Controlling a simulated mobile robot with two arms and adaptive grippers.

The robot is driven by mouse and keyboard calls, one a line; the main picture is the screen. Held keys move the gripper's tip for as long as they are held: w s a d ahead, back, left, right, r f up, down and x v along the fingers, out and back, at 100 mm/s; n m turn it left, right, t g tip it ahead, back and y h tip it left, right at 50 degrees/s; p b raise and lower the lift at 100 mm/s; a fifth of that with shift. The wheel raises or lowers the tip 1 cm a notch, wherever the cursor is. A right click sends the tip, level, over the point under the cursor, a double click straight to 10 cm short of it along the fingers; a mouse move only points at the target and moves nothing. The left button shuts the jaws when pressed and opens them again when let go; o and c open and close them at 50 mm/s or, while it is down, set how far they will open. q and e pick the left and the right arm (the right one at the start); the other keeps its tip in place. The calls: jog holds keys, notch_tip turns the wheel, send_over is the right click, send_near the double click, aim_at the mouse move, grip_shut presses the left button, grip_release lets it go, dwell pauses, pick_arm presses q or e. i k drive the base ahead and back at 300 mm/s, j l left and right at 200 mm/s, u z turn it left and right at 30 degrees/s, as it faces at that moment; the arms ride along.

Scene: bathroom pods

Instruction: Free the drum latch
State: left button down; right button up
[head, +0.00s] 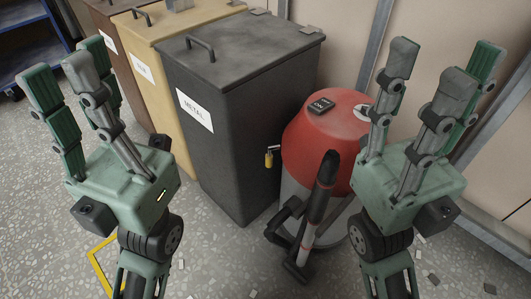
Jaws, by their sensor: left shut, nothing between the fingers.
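The red-topped drum (311,150) stands right of the metal bin, with a grey lower part. A small yellow piece (269,159) hangs at its left side; I cannot tell whether this is the latch. A black block with white letters (322,104) sits on its top. My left gripper (70,75) is shut and empty, raised in front of the bins, left of the drum. My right gripper (445,75) is open and empty, raised right of the drum.
The dark bin labelled METAL (235,130) stands directly left of the drum. A yellow-tan bin (155,60) and a brown bin (110,35) stand beyond it. A blue shelf (30,50) is at the far left. Wall panels rise behind.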

aim_at(269, 155)
jog(key=j+z, duration=0.1)
jog(key=j, duration=0.4)
jog(key=k+j+z, duration=0.15)
jog(key=j, duration=0.4)
jog(key=k+j+z, duration=0.1)
jog(key=j, duration=0.4)
